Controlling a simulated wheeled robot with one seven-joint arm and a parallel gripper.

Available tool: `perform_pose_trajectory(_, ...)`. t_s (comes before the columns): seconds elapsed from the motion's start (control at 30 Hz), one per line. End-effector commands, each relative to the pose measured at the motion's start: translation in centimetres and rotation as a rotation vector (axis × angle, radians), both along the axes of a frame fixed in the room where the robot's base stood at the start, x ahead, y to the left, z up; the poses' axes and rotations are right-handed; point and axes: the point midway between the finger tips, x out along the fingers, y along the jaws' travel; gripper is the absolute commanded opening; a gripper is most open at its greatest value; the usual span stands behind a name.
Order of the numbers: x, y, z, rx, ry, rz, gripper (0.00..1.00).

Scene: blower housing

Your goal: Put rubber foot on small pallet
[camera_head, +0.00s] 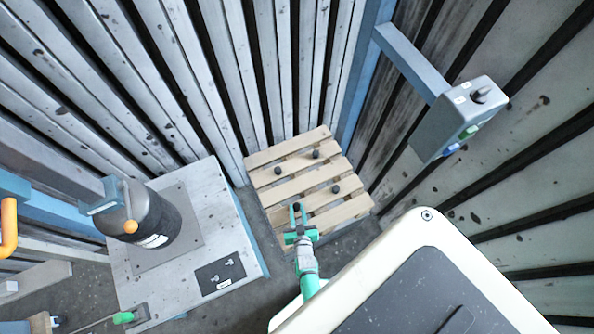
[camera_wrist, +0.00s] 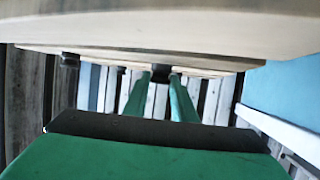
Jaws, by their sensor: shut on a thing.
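The small wooden pallet (camera_head: 296,187) lies on the floor at the middle of the head view. Two dark rubber feet (camera_head: 278,170) (camera_head: 316,154) and a third (camera_head: 335,189) stand on its slats, apart from one another. My gripper (camera_head: 297,209) is over the pallet's near left part, shut on another dark rubber foot, which shows between the green fingertips in the wrist view (camera_wrist: 161,76). The pallet's pale wood (camera_wrist: 160,30) fills the top of the wrist view, close to the fingertips. I cannot tell whether the held foot touches the wood.
A grey table (camera_head: 220,245) to the left carries a dark cylinder (camera_head: 155,215) and a black plate (camera_head: 221,273). A control box (camera_head: 458,118) on a blue arm hangs at the upper right. Slatted metal walls close in behind the pallet.

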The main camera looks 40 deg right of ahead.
Motion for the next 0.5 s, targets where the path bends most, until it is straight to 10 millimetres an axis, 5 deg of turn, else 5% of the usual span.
perform_pose_trajectory(0.43, -0.03, 0.01, -0.65, 0.001, 0.001, 0.000, 0.03)
perform_pose_trajectory(0.47, -0.05, 0.01, -0.63, 0.000, 0.000, 0.000, 0.29)
perform_pose_trajectory(0.5, -0.04, 0.00, -0.61, 0.000, 0.000, 0.000, 0.39)
